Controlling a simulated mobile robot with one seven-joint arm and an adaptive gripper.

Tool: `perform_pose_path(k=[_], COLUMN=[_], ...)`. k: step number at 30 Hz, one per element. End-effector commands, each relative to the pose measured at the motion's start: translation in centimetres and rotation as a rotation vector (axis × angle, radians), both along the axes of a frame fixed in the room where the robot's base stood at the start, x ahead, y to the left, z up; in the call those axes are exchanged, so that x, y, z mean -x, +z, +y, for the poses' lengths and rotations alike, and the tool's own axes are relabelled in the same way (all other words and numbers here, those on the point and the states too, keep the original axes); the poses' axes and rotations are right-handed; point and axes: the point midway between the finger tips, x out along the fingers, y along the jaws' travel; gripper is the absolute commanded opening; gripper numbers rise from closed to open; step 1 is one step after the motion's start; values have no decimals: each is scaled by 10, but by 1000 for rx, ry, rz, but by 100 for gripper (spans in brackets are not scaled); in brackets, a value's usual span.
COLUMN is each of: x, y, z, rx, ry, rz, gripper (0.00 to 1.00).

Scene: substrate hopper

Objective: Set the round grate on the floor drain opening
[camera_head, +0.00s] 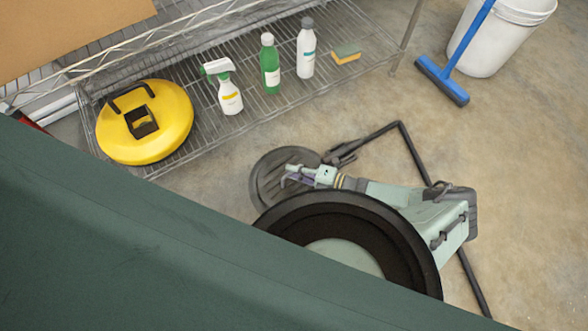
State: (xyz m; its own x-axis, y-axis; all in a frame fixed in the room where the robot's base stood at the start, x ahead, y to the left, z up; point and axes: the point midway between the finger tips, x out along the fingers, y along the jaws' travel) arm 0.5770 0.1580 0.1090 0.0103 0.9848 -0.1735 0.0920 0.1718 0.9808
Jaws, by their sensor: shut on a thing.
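The round grate (266,190) is a dark grey disc with slats, in the centre of the head view. My gripper (290,176) reaches in from the right and its fingers are shut on the grate near its middle. The grate's lower right edge is hidden behind a large black ring and my gripper. I cannot make out the floor drain opening; it may be hidden under the grate or behind the dark parts in front. I cannot tell whether the grate touches the floor.
A wire shelf (200,135) at the upper left holds a yellow round unit (170,110), a spray bottle (228,92), green (270,68) and white (306,55) bottles and a sponge (346,57). A bent black rod (420,160) lies close right of the grate. A white bucket (492,40) and blue squeegee (442,82) stand upper right.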

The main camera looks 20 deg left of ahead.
Motion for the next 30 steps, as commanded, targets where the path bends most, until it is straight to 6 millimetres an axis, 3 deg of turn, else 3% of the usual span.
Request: perform_pose_path(k=[14,30], x=[0,-1], y=[1,-11], z=[1,1], rx=[-5,-4], ry=[0,0], rz=[0,0], gripper=[0,0])
